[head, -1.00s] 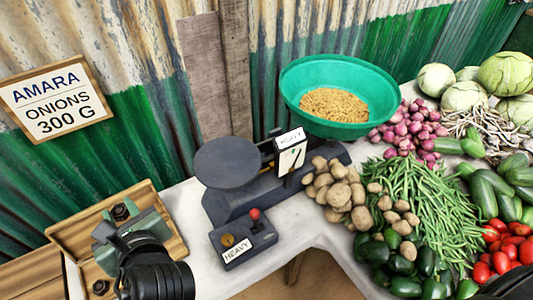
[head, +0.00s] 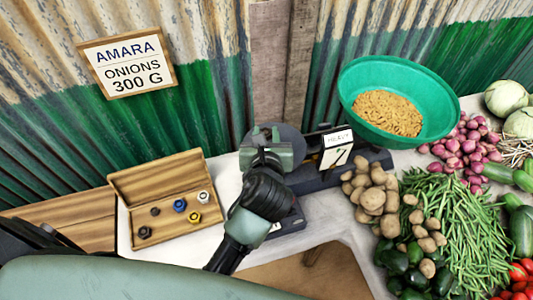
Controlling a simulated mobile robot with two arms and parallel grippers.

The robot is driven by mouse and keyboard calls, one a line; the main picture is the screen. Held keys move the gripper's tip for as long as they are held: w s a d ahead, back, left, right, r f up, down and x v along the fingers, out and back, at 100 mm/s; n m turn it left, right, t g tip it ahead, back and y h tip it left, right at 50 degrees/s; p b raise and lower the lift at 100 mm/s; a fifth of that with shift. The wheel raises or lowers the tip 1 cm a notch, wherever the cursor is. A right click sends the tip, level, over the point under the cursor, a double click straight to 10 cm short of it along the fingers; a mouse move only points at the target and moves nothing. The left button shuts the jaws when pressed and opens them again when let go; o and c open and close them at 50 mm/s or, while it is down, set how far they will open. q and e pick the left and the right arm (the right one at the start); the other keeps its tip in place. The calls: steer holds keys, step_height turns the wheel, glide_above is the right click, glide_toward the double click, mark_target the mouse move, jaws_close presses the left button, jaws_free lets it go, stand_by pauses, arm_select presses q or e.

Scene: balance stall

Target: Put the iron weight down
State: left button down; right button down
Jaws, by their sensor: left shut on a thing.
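My left gripper (head: 267,146) is over the dark round plate (head: 292,140) of the balance scale, towards the plate's left side. It is shut on the iron weight, which the jaws and wrist hide almost wholly. I cannot tell whether the weight touches the plate or hangs just above it. The scale's card (head: 336,149) reads HEAVY above a pointer window. A green basin (head: 358,108) holding yellow-brown grain sits on the scale's other side. My right gripper is not in view.
An open wooden weight box (head: 127,185) at the left holds several small weights, among them a blue one (head: 179,205) and a yellow one (head: 194,217). Potatoes (head: 372,199) and green beans (head: 440,220) crowd the right. White tabletop (head: 222,178) lies bare between box and scale.

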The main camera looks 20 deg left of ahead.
arm_select(q)
step_height(320, 180, down, 9)
steer(key=shift+r, duration=0.2)
stand_by(0.3)
steer(key=shift+f, duration=0.1)
steer(key=c, duration=1.1)
jaws_free()
steer(key=shift+s, duration=0.15)
steer(key=b+v, duration=0.2)
steer(key=v, duration=1)
